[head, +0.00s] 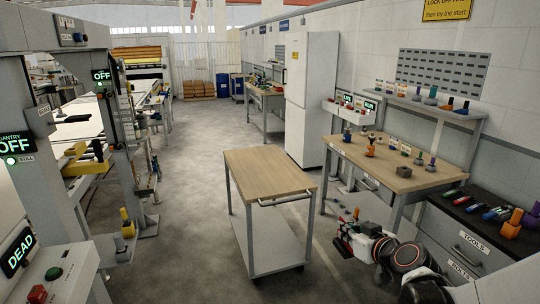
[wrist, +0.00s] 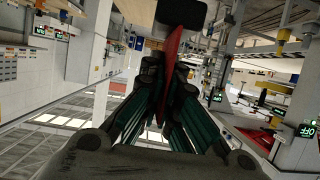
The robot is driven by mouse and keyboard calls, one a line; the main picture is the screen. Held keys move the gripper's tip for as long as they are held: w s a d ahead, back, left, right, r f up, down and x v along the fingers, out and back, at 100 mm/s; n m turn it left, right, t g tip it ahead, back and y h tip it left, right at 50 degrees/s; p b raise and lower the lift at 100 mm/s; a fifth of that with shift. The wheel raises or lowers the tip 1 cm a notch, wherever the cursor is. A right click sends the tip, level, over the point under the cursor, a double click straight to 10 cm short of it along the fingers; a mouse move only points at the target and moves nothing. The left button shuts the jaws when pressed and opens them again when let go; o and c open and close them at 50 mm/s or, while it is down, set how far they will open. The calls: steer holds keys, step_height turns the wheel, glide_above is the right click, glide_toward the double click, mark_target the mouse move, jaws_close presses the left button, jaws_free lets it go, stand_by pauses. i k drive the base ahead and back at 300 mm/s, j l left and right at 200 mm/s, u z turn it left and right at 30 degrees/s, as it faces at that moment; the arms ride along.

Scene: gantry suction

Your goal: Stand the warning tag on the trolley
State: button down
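The trolley (head: 252,164) stands mid-floor in the head view, with a bare wooden top, a grey lower shelf and a handle on its near right side. My gripper (head: 352,233) is low at the right of the trolley, apart from it and below its top. In the wrist view my gripper (wrist: 172,92) has its dark fingers closed around a thin red piece, which I take to be the warning tag (wrist: 174,48). A black block shows at the tag's far end. The tag's lower part is hidden between the fingers, and its face cannot be read.
A wooden workbench (head: 378,160) with several small items stands right of the trolley. A dark-topped tool cabinet (head: 472,222) is at the right edge. The grey gantry (head: 120,140) and a DEAD-marked panel (head: 50,270) are at left. Floor left of the trolley is clear.

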mark_target(262, 170)
steer(key=i+j, duration=0.25)
steer(key=i, duration=0.25)
steer(key=i+j, duration=0.2)
steer(key=i, duration=0.35)
steer(key=i+j, duration=0.25)
steer(key=i, duration=0.25)
steer(key=i+j, duration=0.2)
steer(key=i, duration=0.35)
steer(key=i+j, duration=0.25)
steer(key=i, duration=0.25)
steer(key=i+j, duration=0.2)
steer(key=i, duration=0.35)
